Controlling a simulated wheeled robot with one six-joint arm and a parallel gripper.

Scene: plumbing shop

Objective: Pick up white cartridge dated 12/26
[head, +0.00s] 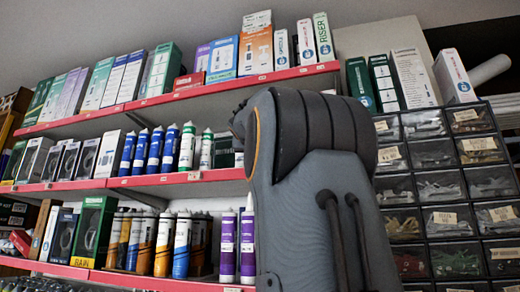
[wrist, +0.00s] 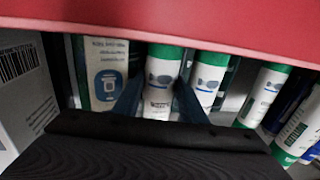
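White cartridges with green ends stand on the middle shelf. In the wrist view one white cartridge (wrist: 160,75) stands between the two fingers of my gripper (wrist: 158,98). The fingers lie close along both its sides; whether they press on it is not clear. Its small print, including any date, cannot be read. A second white cartridge (wrist: 208,80) stands just right of the fingers, and a third (wrist: 263,95) farther right. In the head view white cartridges (head: 187,147) (head: 206,150) show left of my arm, which hides my gripper.
A red shelf edge (wrist: 200,30) runs close across the top of the wrist view. Blue cartridges (head: 155,149) stand left of the white ones. Small-parts drawers (head: 435,155) stand right of my arm.

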